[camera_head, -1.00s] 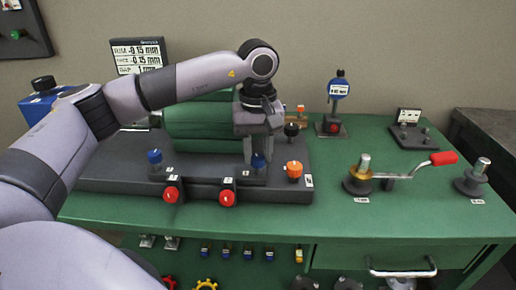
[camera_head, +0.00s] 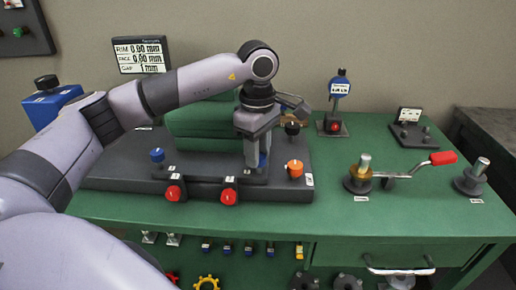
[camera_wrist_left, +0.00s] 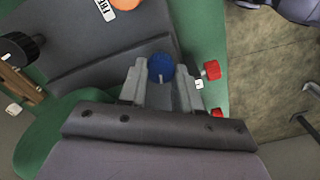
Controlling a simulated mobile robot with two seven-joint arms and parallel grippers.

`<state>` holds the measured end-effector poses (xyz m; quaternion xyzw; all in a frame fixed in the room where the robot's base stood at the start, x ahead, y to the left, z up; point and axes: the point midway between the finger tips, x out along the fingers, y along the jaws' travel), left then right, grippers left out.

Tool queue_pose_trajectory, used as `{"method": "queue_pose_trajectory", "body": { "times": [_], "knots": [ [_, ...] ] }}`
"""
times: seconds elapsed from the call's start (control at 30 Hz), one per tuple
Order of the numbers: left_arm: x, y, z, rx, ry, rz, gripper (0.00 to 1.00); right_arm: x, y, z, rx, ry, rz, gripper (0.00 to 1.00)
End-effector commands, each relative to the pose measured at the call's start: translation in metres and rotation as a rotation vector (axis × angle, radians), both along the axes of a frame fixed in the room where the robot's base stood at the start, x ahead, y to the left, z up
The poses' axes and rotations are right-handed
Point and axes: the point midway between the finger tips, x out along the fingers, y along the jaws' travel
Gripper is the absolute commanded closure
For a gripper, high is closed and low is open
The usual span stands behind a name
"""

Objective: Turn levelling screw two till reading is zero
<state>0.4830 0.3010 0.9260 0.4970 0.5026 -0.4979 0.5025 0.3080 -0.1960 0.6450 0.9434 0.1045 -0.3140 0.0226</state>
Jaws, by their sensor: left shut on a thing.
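My left gripper (camera_head: 258,158) reaches straight down and is shut on a blue screw knob (camera_head: 263,159) on the dark base plate (camera_head: 120,172). In the left wrist view the same blue knob (camera_wrist_left: 161,68) sits between the two grey fingertips (camera_wrist_left: 160,76). The fingers hide much of it in the head view. Another blue knob (camera_head: 157,155) stands free further left on the plate. The display (camera_head: 140,54) at the back appears to read rim 0.00 mm, face 0.00 mm and gap 1 mm. My right gripper is not in view.
Two red knobs (camera_head: 174,193) line the plate's front edge, and an orange knob (camera_head: 295,168) stands right of my gripper. A green cylinder (camera_head: 190,125) lies behind my arm.

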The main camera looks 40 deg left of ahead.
Motion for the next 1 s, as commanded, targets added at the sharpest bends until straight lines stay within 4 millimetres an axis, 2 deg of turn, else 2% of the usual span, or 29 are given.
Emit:
{"method": "queue_pose_trajectory", "body": {
  "times": [0.3,0.77,0.8,0.87,1.0],
  "knots": [
    [0.0005,0.0011,0.0017,0.002,-0.005,0.096,0.98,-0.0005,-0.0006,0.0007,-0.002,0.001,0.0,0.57],
    [0.0006,0.0013,0.0018,0.003,-0.005,0.107,0.98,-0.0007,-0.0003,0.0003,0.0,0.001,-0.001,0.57],
    [0.0006,0.0013,0.0018,0.003,-0.005,0.107,0.61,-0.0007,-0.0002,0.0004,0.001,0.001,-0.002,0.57],
    [0.0005,0.0012,0.0017,0.003,-0.005,0.107,0.42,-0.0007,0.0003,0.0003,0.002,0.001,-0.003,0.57],
    [0.0002,0.0008,0.0011,0.002,-0.003,0.106,0.42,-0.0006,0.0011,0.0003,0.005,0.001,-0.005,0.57]
  ]
}}
